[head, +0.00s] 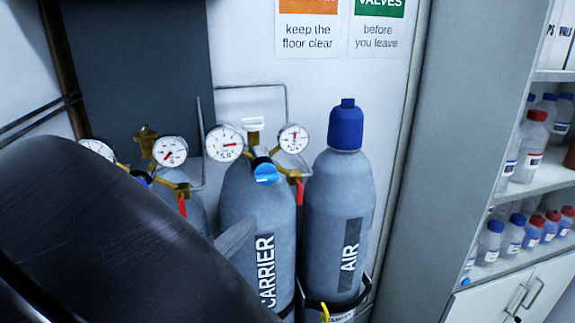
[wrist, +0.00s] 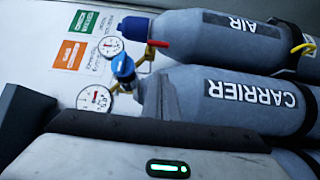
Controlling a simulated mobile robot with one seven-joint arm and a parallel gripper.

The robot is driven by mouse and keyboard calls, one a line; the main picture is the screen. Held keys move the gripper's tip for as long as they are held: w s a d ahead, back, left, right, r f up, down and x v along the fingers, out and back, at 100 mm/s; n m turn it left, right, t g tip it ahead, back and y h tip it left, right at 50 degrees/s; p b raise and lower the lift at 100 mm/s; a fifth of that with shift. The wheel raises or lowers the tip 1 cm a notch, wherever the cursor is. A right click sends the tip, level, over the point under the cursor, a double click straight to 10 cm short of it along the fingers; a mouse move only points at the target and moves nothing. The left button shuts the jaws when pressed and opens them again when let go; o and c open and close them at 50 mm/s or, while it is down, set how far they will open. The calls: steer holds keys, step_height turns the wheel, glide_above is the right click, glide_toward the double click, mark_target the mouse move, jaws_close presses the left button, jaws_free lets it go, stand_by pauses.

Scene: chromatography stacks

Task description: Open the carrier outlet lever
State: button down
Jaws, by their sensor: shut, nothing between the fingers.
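The grey carrier cylinder (head: 255,205) stands upright, its regulator carrying two dials and a blue knob (head: 266,172). Its red outlet lever (head: 299,190) hangs down below the right dial in the head view. In the wrist view the lever (wrist: 157,43) shows beyond the knob, near the air cylinder. My gripper (head: 237,236) is shut and empty, its grey tip in front of the carrier cylinder's left side, lower than the lever and left of it. My dark arm hides the lower left. No contact with the lever shows.
The air cylinder (head: 338,215) with a blue cap stands close to the right of the carrier cylinder. Another regulator with a red lever (head: 182,205) is at left. Shelves (head: 550,180) with bottles stand at far right. Wall signs (head: 308,28) hang above.

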mark_target(300, 194)
steer(key=w+d+b, duration=0.1)
steer(key=w+d, duration=0.6)
steer(key=w, duration=0.1)
steer(key=shift+d, duration=0.3)
steer(key=shift+f+b, duration=0.15)
steer(key=shift+b, duration=0.2)
